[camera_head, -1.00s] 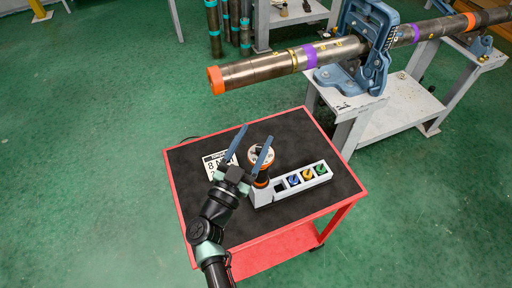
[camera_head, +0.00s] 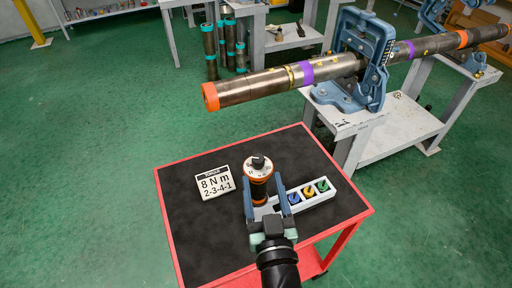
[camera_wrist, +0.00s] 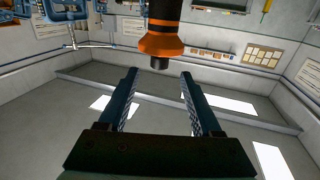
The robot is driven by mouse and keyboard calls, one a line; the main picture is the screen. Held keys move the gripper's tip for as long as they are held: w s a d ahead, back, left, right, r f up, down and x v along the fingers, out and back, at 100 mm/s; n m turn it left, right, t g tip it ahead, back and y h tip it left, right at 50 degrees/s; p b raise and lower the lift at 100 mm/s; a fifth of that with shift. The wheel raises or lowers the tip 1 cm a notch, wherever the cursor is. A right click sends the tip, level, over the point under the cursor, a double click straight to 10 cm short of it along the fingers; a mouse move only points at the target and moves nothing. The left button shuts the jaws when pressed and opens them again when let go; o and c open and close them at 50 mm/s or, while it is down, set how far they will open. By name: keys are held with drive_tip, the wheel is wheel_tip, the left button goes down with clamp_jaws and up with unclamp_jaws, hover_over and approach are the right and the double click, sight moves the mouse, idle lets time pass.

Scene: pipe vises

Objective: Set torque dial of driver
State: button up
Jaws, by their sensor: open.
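The driver (camera_head: 258,185) stands upright beside the white holder, with orange and black bands on its body. On its top are a pale marked dial (camera_head: 258,165) and a dark knob; the dial setting is too small to read. My gripper (camera_head: 263,181) is open, its two fingers reaching towards the driver from the near side. In the wrist view the driver (camera_wrist: 161,42) shows upside down, just beyond and between the open fingertips (camera_wrist: 158,72). I cannot tell whether a finger touches it. A card (camera_head: 215,183) reads "8 N m" and "2-3-4-1".
The white holder (camera_head: 324,197) carries blue, yellow and green pieces; my gripper hides its left part. All stand on a red cart with a black top (camera_head: 190,222), mostly clear at left. A long pipe (camera_head: 330,68) in a blue vise (camera_head: 365,45) lies behind.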

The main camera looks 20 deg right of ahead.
sight(257, 155)
drive_tip(key=p+x, duration=0.1)
drive_tip(key=x, duration=0.9)
drive_tip(key=shift+a, duration=0.1)
clamp_jaws()
